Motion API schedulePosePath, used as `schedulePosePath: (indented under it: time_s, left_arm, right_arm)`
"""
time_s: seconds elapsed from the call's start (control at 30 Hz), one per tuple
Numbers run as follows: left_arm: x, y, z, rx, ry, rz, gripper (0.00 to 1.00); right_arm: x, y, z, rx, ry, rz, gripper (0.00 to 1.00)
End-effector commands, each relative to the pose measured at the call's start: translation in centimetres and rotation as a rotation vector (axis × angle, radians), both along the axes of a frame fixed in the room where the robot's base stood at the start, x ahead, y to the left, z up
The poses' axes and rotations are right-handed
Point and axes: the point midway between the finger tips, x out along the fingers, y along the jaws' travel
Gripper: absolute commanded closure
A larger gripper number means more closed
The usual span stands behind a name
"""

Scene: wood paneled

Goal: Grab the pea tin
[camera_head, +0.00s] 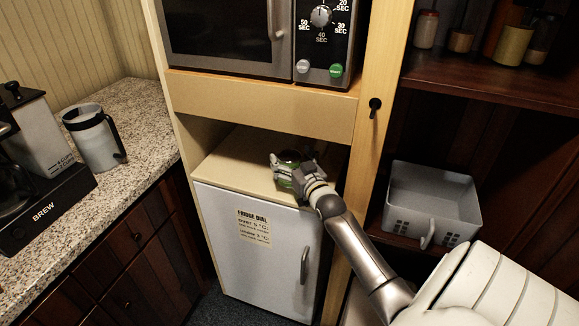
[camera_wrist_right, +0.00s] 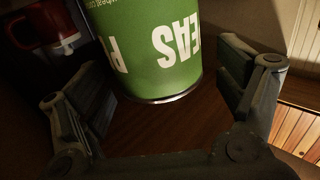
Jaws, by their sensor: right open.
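The pea tin is green with white "PEAS" lettering. In the right wrist view the pea tin (camera_wrist_right: 150,45) is large, upside down in the picture, between the two spread fingers, with a visible gap on each side. In the head view the pea tin (camera_head: 287,158) is on the shelf above the small fridge, partly hidden by my right gripper (camera_head: 292,172). My right gripper is open around the tin, its arm coming in from the lower right. My left gripper is not in view.
A microwave (camera_head: 230,35) sits above the shelf nook. A wooden post (camera_head: 372,120) with a black knob stands right of it. A grey basket (camera_head: 430,195) is on the right shelf. A red mug (camera_wrist_right: 40,25) shows in the wrist view. A coffee maker (camera_head: 45,200) is at left.

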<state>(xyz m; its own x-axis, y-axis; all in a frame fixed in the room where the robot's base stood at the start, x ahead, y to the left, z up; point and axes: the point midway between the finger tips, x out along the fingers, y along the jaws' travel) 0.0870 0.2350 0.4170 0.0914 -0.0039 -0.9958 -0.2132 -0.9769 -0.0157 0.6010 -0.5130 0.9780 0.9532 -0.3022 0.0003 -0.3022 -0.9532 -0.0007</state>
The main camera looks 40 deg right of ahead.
Motion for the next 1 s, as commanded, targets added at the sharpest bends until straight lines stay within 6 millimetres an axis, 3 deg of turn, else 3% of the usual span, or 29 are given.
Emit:
schedulePosePath:
  time_s: [0.17,0.43,0.9,1.0]
  left_arm:
    - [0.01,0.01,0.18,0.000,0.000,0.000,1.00]
    - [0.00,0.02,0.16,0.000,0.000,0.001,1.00]
    - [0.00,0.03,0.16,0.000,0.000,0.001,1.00]
    - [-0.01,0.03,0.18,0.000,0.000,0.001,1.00]
  right_arm:
    - [1.24,-0.39,-0.01,0.000,0.000,0.000,0.11]
    - [1.37,-0.42,-0.08,-0.001,0.001,0.000,0.11]
    - [1.34,-0.41,-0.09,0.000,0.001,0.000,0.72]
    - [1.37,-0.44,0.16,-0.001,-0.004,0.000,0.77]
